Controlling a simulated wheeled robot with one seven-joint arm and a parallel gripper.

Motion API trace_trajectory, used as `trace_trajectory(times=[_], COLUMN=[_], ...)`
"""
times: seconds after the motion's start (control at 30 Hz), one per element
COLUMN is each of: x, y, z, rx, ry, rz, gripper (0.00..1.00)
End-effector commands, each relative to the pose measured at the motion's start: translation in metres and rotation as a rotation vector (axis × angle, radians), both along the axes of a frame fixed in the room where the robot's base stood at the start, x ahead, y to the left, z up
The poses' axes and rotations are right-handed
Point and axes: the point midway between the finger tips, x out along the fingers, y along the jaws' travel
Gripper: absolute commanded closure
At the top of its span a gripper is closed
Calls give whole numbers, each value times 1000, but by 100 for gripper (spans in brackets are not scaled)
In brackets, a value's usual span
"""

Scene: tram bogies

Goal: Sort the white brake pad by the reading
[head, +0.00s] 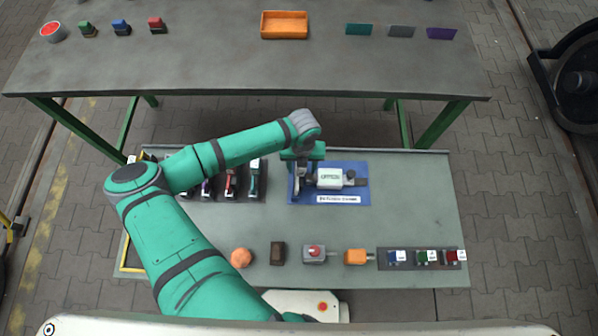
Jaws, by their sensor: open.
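My gripper (299,187) is open and points down over the left part of a blue mat (345,169) on the near table. A pale grey gauge-like device (329,178) with small lettering lies on the mat, just right of the gripper. I cannot tell whether they touch. A dark rack (217,193) left of the mat holds several upright items with purple, red and green parts. My forearm covers part of the rack. I cannot make out a white brake pad for certain, and the device's reading is too small to read.
Along the near table's front stand an orange ball (241,257), a brown block (278,252), a grey red-button box (314,253), an orange block (356,257) and a dark tray (410,264) of labelled blocks. The far table holds an orange bin (285,35) and coloured plates (400,31).

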Motion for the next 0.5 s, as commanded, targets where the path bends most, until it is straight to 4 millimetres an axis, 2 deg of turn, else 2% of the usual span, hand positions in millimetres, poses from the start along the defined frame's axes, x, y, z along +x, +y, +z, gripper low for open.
trace_trajectory(times=[0.07, 0.1, 0.3, 0.5], x=[0, 0, 0, 0], y=[0, 0, 0, -3], z=[0, 0, 0, 1], rx=[0, 0, -1, -6], ry=[0, 0, 0, -1], rz=[0, 0, 0, -2], gripper=[50, 55, 100, 100])
